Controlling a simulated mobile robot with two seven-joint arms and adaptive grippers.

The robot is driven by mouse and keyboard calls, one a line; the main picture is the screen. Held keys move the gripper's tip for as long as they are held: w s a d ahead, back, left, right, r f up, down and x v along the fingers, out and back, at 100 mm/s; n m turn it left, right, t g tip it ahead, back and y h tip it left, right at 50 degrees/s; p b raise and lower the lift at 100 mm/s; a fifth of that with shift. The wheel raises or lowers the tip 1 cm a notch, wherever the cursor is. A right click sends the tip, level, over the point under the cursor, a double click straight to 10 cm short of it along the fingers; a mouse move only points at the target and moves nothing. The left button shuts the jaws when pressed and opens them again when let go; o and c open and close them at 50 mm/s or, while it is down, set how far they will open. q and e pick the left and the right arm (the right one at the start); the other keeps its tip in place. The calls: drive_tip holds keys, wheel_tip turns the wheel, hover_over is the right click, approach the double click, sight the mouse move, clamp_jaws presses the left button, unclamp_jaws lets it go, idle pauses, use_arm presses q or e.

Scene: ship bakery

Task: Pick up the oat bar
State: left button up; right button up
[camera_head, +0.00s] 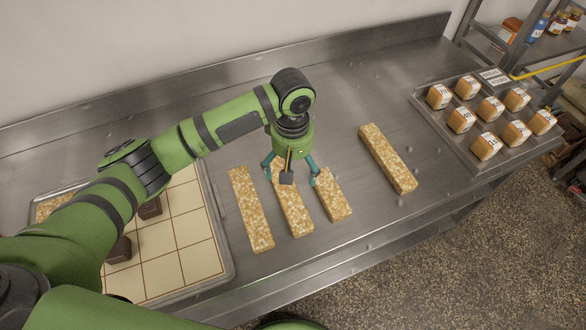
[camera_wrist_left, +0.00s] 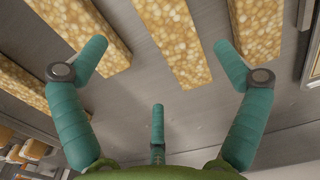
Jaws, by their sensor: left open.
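Several golden, grainy oat bars lie flat on the steel counter. In the head view, three sit side by side: a left one (camera_head: 250,212), a middle one (camera_head: 294,213) and a shorter right one (camera_head: 335,199). Another oat bar (camera_head: 387,158) lies apart, farther right. My left gripper (camera_head: 291,176) is open and empty above the middle bar, its fingers spread to either side. In the left wrist view, the middle bar (camera_wrist_left: 172,38) shows between the spread fingertips of the gripper (camera_wrist_left: 160,58), with a gap below them. My right gripper is out of view.
A tray with a cream grid sheet (camera_head: 190,215) and dark brown blocks (camera_head: 119,250) lies left, partly hidden by my arm. A metal tray (camera_head: 440,125) of small wrapped loaves stands right. The steel counter (camera_head: 350,100) behind the bars is clear.

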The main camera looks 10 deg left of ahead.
sight(291, 189)
use_arm(q)
drive_tip(key=shift+s+f, duration=0.15)
drive_tip(key=shift+s, duration=0.1)
drive_tip(key=shift+s+f+p, duration=0.2)
drive_tip(key=shift+s+p, duration=0.1)
drive_tip(key=shift+s, duration=0.25)
drive_tip(key=shift+s+f+p, duration=0.2)
drive_tip(key=shift+s+p, duration=0.05)
drive_tip(key=shift+s, duration=0.25)
drive_tip(key=f, duration=0.3)
drive_tip(key=f+p, duration=0.1)
drive_tip(key=f, duration=0.1)
drive_tip(key=shift+w, duration=0.35)
drive_tip(key=shift+s+r, duration=0.15)
drive_tip(key=shift+s, duration=0.05)
drive_tip(key=shift+c, duration=0.8)
drive_tip(key=shift+w, duration=0.1)
drive_tip(key=c, duration=1.2)
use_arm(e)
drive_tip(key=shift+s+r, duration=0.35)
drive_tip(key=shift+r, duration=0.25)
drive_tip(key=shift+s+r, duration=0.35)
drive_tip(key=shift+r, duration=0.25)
